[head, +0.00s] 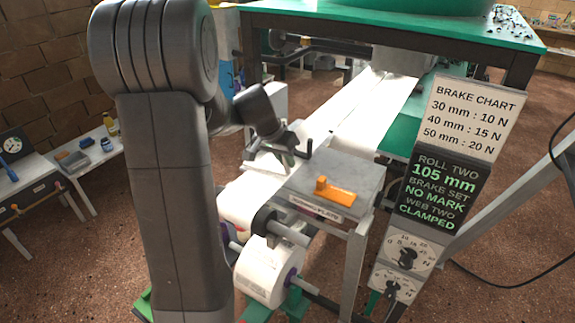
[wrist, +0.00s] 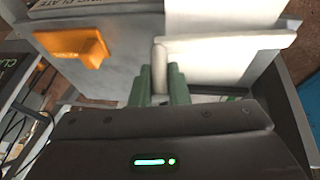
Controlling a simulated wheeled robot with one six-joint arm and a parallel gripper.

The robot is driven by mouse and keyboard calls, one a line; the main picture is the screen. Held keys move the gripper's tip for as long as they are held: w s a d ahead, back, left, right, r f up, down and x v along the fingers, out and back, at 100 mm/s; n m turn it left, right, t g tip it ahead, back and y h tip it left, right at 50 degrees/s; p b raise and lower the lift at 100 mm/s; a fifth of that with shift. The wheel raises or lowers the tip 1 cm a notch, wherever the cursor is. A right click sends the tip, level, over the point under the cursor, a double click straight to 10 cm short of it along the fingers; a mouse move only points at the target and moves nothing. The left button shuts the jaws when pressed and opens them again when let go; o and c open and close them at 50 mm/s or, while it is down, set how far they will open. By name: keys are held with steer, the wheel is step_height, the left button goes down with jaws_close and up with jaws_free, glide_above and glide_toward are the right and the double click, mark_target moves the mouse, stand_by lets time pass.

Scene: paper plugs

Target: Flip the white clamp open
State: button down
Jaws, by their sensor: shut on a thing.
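The white clamp (wrist: 235,43) is a pale flat bar lying across the white paper web in the wrist view, with a rounded near end. My gripper (wrist: 160,72) has its green fingers closed around that near end. The clamp lies down flat over the web. In the head view my gripper (head: 289,157) reaches down at the left edge of the grey splicing plate, and the white clamp (head: 262,161) shows partly behind my wrist. The fingers hide the gripped end of the clamp there.
An orange tool (head: 334,191) lies on the grey plate (head: 350,168); the wrist view shows it left of my fingers. Paper rolls (head: 268,272) hang below. A sign post (head: 445,180) reading "web two clamped" stands at right. A dark upright peg (head: 309,147) stands beside my gripper.

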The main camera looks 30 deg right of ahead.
mark_target(274, 169)
steer(key=w+a+r+n+g+h+p, duration=0.2)
steer(key=w+a+r+g+h+p, duration=0.2)
steer(key=w+r+g, duration=0.4)
steer(key=shift+w+a+r+h, duration=0.6)
steer(key=shift+w+r, duration=0.1)
steer(key=shift+w, duration=0.3)
steer(key=c, duration=1.4)
jaws_free()
steer(key=shift+w, duration=0.1)
steer(key=b+v, duration=0.2)
steer(key=v, duration=1.1)
steer(key=shift+w+a, duration=0.3)
steer(key=shift+a, duration=0.05)
